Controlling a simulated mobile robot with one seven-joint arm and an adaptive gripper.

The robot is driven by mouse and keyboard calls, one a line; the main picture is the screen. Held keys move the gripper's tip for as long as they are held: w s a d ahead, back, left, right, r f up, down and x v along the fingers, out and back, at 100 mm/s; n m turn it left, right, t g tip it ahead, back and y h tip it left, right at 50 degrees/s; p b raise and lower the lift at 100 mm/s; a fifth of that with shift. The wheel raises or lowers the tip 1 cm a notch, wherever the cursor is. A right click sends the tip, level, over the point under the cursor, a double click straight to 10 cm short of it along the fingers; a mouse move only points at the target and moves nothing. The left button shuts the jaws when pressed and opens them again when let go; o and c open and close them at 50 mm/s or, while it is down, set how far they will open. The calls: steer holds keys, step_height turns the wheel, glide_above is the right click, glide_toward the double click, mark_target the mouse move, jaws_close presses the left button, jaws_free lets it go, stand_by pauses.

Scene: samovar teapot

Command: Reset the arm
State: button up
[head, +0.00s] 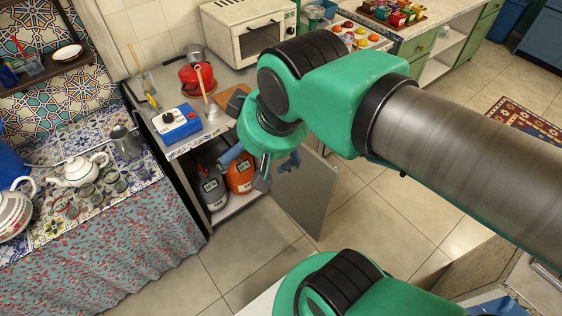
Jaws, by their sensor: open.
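My arm reaches in from the right in the head view. My gripper (262,172) hangs at the arm's end, near the picture's middle, with its fingers pointing down. It is open and I see nothing between its fingers. It hangs in front of the open lower cabinet and touches nothing that I can make out. A white teapot (78,171) stands on the tiled counter at the left, with several small glasses beside it. A grey metal jug (126,142) stands behind them.
A cabinet door (304,194) stands open below my gripper. Gas bottles, one orange (240,175), stand inside. Tiled floor (405,205) lies clear to the right.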

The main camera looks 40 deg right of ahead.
steer(key=w+d+f+m+g+y, duration=0.1)
steer(key=w+d+f+m+g, duration=0.2)
steer(key=w+d, duration=0.45)
steer(key=w+d+f+m+g+y, duration=0.1)
steer(key=w+d+f+m, duration=0.1)
steer(key=w+d+m, duration=0.5)
steer(key=w+d+f+m+y, duration=0.2)
steer(key=w+d+f, duration=0.2)
steer(key=d+f, duration=0.4)
steer(key=w+d+f+m+y, duration=0.15)
steer(key=w+d+f, duration=0.35)
steer(key=d, duration=0.5)
steer(key=s+d+f+m+t+y, duration=0.1)
steer(key=s+d+f+m+y, duration=0.15)
steer(key=d+f, duration=0.7)
steer(key=s+d+f+m+t+y, duration=0.1)
steer(key=s+d+f+m+y, duration=0.2)
steer(key=d+f, duration=0.6)
steer(key=s+d+f+m+t, duration=0.2)
steer(key=s+f, duration=0.4)
steer(key=f, duration=0.5)
steer(key=s+d+f+m+t, duration=0.2)
steer(key=s+d+f+m, duration=0.2)
steer(key=f, duration=0.7)
steer(key=s+d, duration=0.2)
steer(key=s, duration=0.1)
steer(key=shift+t, duration=0.4)
